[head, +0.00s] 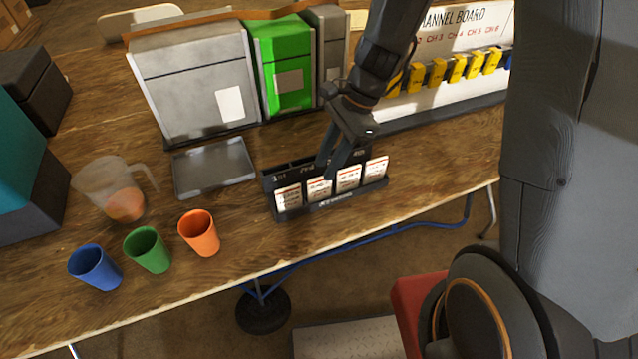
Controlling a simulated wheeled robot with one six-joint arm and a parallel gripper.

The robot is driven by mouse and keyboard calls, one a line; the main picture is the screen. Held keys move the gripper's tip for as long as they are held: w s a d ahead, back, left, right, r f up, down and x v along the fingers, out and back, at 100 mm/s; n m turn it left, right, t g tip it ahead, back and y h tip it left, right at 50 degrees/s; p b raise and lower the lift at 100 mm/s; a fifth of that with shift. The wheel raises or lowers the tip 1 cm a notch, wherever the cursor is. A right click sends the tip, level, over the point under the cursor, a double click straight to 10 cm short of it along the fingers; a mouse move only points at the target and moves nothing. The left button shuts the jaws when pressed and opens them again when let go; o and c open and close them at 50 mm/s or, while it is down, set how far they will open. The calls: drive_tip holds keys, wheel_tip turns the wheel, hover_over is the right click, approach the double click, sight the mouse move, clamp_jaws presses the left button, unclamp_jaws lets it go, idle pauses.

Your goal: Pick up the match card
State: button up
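Several white match cards with red print stand side by side in a black card rack (335,204) near the table's front edge. One card is at the left (289,197), one is second from left (319,190), one is third (347,179) and one is at the right (376,168). My gripper (326,174) points down at the rack, its fingertips at the top of the second card from the left. A narrow gap shows between the fingers. I cannot tell whether they touch or hold that card. Print on the cards is too small to read.
Behind the rack stand a grey box (190,85), a green box (280,65) and a channel board (450,60) with yellow plugs. A grey tray (213,168), a clear jug (118,190) and blue, green and orange cups (199,233) are left.

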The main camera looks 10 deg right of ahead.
sight(320, 181)
drive_tip(key=shift+p+x, duration=0.5)
drive_tip(key=shift+x, duration=2.6)
drive_tip(key=shift+d, duration=0.15)
clamp_jaws()
